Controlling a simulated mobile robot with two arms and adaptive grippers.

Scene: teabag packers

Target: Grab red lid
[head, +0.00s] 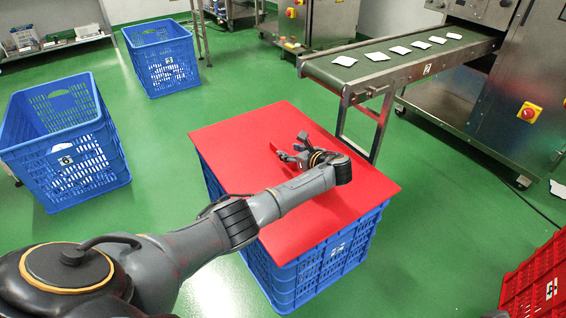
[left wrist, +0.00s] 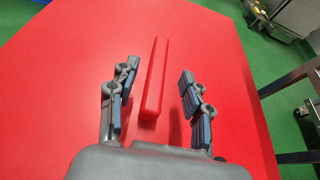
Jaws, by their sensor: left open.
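The red lid (head: 240,145) is a flat sheet lying on top of a blue crate (head: 310,275) in the middle of the head view. In the left wrist view the lid (left wrist: 60,60) fills most of the picture, with a raised red bar handle (left wrist: 155,78) on it. My left gripper (head: 280,150) is over the lid near its far side. In the left wrist view the left gripper (left wrist: 158,95) is open, with one finger on each side of the handle and a gap on both sides. In the head view the arm and gripper hide most of the handle. My right gripper is not in view.
A conveyor (head: 390,62) with several white teabag packets stands behind the lid to the right. Blue crates stand at the left (head: 75,180) and back left (head: 165,75). A red crate (head: 540,280) is at the lower right. Green floor is clear between them.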

